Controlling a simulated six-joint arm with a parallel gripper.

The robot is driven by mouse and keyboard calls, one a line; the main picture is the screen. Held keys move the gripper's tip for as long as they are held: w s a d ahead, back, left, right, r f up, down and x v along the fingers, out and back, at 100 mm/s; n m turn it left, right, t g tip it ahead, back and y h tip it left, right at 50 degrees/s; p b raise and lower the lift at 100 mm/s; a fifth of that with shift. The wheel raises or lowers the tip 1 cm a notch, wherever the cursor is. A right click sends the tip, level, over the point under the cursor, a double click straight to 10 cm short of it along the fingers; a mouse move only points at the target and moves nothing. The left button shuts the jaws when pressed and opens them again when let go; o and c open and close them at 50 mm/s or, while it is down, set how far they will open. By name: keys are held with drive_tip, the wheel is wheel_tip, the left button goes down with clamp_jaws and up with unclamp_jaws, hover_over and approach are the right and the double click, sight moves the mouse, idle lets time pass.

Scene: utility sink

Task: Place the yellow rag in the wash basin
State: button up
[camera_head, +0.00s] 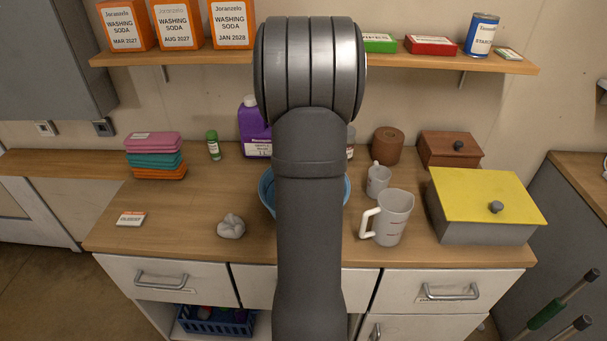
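A blue wash basin (266,192) stands on the wooden counter, mostly hidden behind my arm; only its left and right edges show. I see no yellow rag. A stack of folded cloths (155,157) in pink, teal and orange lies at the back left of the counter. A crumpled whitish cloth or lump (231,227) lies left of the basin near the front. My arm rises through the middle of the view, and my gripper does not show. What is inside the basin is hidden.
A grey box with a yellow lid (485,195) stands at the right, with a white measuring jug (391,218) left of it. A wooden box (450,149), a brown roll (388,146) and a purple bottle (253,125) stand behind. A shelf (400,58) holds boxes. The left front counter is mostly clear.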

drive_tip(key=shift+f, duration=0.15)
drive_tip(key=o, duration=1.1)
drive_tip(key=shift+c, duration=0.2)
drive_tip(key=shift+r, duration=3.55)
